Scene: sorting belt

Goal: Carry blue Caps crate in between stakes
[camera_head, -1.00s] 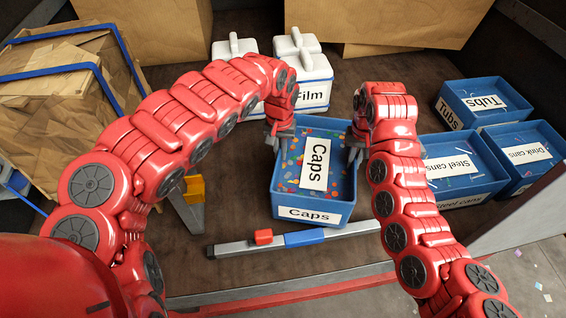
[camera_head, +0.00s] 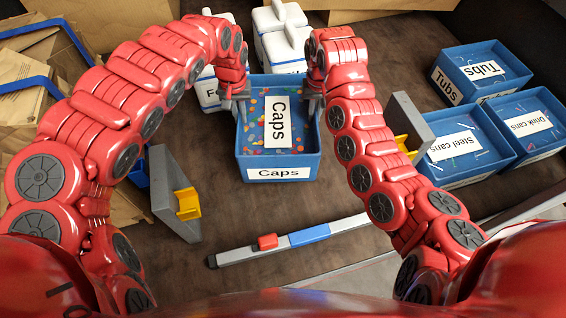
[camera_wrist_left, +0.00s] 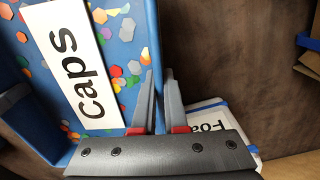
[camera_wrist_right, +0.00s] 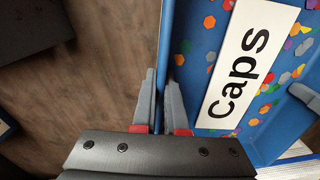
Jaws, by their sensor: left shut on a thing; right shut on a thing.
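The blue Caps crate (camera_head: 278,173) holds many colored caps and has white Caps labels. It looks level; I cannot tell if it is lifted. My left gripper (camera_head: 237,97) is shut on its left wall, also seen in the left wrist view (camera_wrist_left: 158,90). My right gripper (camera_head: 314,98) is shut on its right wall, also seen in the right wrist view (camera_wrist_right: 160,90). Two grey uprights with yellow brackets, likely the stakes, stand apart: one left (camera_head: 172,195), one right (camera_head: 412,125), partly behind my right arm. The crate appears between them in the picture, farther back than the left one.
White jugs (camera_head: 282,45) stand just behind the crate. At right are blue crates for Tubs (camera_head: 470,92), Steel cans (camera_head: 460,180) and Drink cans (camera_head: 530,150). A grey bar (camera_head: 240,256) with red and blue parts lies in front. Cardboard (camera_head: 25,150) fills the left side. Brown surface lies clear before the crate.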

